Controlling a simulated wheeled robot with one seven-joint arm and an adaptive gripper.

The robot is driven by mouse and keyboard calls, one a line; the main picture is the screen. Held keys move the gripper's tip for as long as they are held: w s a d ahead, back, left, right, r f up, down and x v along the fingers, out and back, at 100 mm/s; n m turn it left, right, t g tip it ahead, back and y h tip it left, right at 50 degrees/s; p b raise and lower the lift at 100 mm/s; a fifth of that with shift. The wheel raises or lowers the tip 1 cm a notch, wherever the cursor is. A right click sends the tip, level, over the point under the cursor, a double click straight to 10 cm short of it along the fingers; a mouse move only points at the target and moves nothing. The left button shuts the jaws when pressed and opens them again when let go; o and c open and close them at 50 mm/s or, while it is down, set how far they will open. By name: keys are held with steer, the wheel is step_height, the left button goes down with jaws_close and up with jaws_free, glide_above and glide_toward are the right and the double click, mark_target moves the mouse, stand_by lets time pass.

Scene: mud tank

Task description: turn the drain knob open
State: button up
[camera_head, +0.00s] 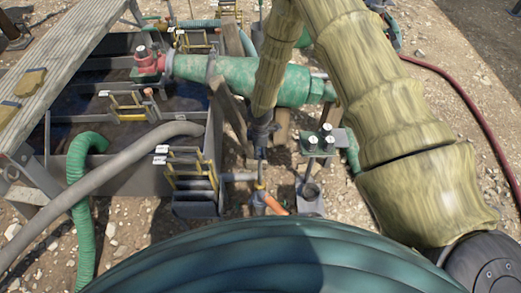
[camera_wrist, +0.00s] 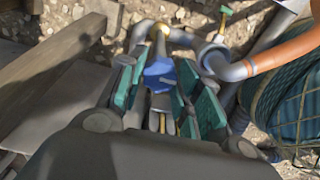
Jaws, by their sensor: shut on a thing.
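The drain knob, a small blue handle (camera_wrist: 160,72), shows in the wrist view between my finger pads, at a grey pipe with a brass-coloured fitting. My gripper (camera_wrist: 158,88) has teal pads on both sides of the knob and is shut on it. In the head view my gripper (camera_head: 261,150) points down beside the tank, and its fingers hide the knob. How far the knob is turned cannot be told.
A grey pipe (camera_wrist: 232,70) with an orange hose (camera_wrist: 285,50) curves close on the right. A wooden beam (camera_wrist: 55,55) lies on the left. The mud tank (camera_head: 128,178) and a green pump pipe (camera_head: 235,74) stand near my arm. A red hose (camera_head: 462,92) crosses the gravel.

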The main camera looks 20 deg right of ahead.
mark_target(260, 152)
steer(key=o, duration=1)
steer(key=shift+o, duration=0.2)
step_height(260, 152, up, 12)
stand_by(0.4)
